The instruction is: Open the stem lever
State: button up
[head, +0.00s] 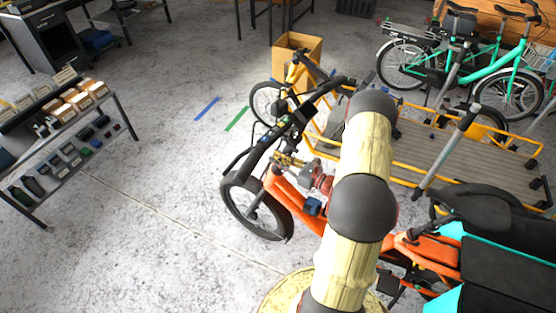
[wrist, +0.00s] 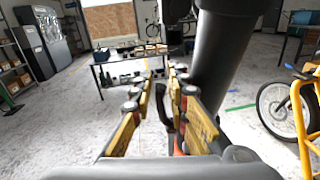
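The orange cargo bike (head: 285,199) with its black handlebar (head: 262,150) stands in the middle of the head view. My gripper (head: 288,160) is at the stem area just behind the handlebar, partly hidden by bike parts. In the wrist view my gripper (wrist: 162,92) has its yellow-padded fingers apart. A dark, thin, upright piece (wrist: 163,112), which looks like the stem lever, shows between the fingers. I cannot tell whether either finger touches it. A thick dark tube (wrist: 222,60), perhaps the stem, rises close beside the right finger.
A yellow cargo bike (head: 420,128) stands close behind the orange one, and its front also shows in the wrist view (wrist: 297,105). A teal bike (head: 490,68) is farther back. A shelf table (head: 120,115) stands at left. Open concrete floor (head: 150,190) lies left of the bike.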

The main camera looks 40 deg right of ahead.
grip_shut()
dwell(0.8)
